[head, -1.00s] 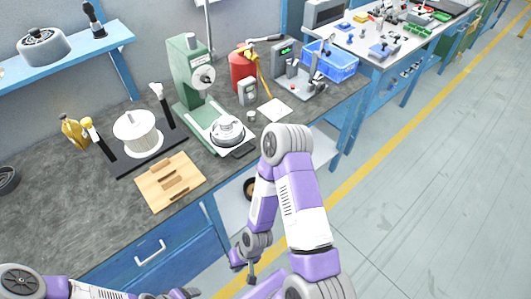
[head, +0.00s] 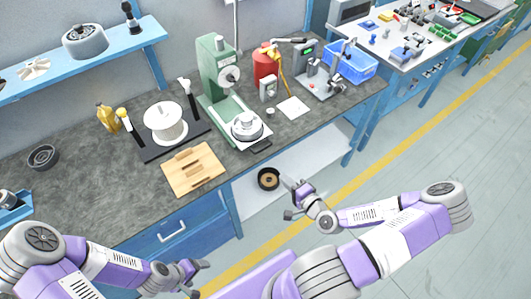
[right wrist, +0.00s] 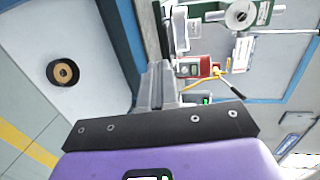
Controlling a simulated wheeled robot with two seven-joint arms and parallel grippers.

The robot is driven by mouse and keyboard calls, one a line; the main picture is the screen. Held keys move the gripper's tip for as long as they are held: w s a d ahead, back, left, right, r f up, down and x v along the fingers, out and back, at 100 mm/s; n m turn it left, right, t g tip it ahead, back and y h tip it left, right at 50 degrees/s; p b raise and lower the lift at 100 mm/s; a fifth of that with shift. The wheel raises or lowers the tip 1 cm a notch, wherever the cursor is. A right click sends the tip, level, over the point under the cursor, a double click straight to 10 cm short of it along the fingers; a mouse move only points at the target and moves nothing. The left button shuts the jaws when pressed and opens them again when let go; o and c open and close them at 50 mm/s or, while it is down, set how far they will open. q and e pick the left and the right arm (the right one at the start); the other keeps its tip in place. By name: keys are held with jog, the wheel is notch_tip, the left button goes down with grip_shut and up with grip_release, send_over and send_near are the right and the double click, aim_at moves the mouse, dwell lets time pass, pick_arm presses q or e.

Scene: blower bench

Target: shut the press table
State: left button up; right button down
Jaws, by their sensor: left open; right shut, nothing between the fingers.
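The green press (head: 217,75) stands on the bench. Its pale table (head: 228,136) sticks out in front of the column, carrying a round metal part (head: 246,126). A dark handle (head: 260,147) shows at the table's front edge. My right gripper (head: 290,198) is shut and empty, in front of the bench and below its top, well apart from the press table. In the right wrist view its fingers (right wrist: 158,85) are together, and part of the press (right wrist: 242,14) shows at the top. My left gripper (head: 194,274) is open and empty at the lower left, away from the press.
A wooden block board (head: 194,172), a white spool (head: 165,122) and a yellow bottle (head: 106,118) stand left of the press. A red canister (head: 265,64) and blue bin (head: 352,65) are to its right. A black ring part (head: 268,179) lies on the lower shelf.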

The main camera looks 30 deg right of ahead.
jog(key=b+x, duration=0.2)
jog(key=x, duration=0.2)
jog(key=b+x, duration=0.2)
jog(key=x, duration=0.3)
jog(key=d+r+b+x, duration=0.1)
jog(key=b+x, duration=0.1)
jog(key=x, duration=0.2)
jog(key=shift+w+f+b, duration=0.1)
jog(key=shift+w+b, duration=0.25)
jog(key=shift+w, duration=0.1)
